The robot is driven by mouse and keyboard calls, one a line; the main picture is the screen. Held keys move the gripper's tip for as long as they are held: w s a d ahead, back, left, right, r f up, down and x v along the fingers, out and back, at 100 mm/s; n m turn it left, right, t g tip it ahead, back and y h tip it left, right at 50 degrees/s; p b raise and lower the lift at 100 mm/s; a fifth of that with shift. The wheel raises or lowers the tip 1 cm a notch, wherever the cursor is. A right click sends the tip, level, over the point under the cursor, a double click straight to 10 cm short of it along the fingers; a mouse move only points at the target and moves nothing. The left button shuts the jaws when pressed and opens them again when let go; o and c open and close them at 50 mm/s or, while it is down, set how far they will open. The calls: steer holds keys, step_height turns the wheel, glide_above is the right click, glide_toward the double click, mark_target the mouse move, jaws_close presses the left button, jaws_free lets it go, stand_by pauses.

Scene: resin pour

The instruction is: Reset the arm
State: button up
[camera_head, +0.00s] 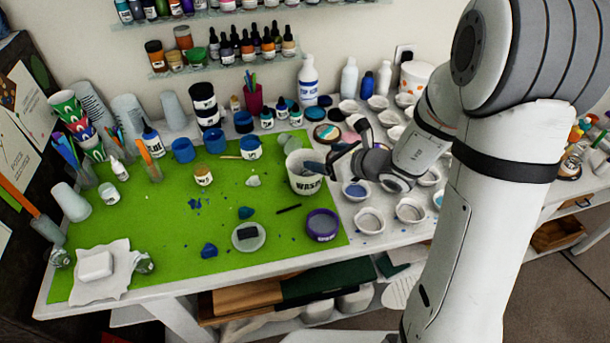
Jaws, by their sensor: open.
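My arm comes in from the right side of the view and reaches over the table. My gripper (338,161) is open, with its fingers pointing left, close to the rim of the white waste cup (305,182). One finger overlaps the cup's opening in the picture; whether it touches the cup I cannot tell. I see nothing held between the fingers. The waste cup stands upright at the right part of the green mat (150,235).
Several small white cups (369,220) crowd the table under and around my arm. A purple-rimmed jar (322,225) and a round dish (248,237) lie on the mat. Bottles, including a tall white one (308,80), line the back. Shelves hang on the wall.

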steer(key=shift+s+d+r, duration=0.15)
steer(key=shift+s+d, duration=0.1)
stand_by(0.3)
steer(key=s+a+r+n+g, duration=0.1)
steer(key=s+r+n+g, duration=0.2)
steer(key=s+n, duration=0.4)
steer(key=s+a+r+n+g, duration=0.1)
steer(key=s+r+n+g, duration=0.25)
steer(key=s+n, duration=0.3)
steer(key=s+d+r+n+h, duration=0.2)
steer(key=s+d+n+h, duration=0.2)
steer(key=d+n, duration=0.2)
steer(key=s+d+r+n+t+h, duration=0.1)
steer(key=s+d+n+h, duration=0.4)
steer(key=d+n, duration=0.2)
steer(key=shift+d+r+h, duration=0.3)
steer(key=shift+d+r, duration=0.1)
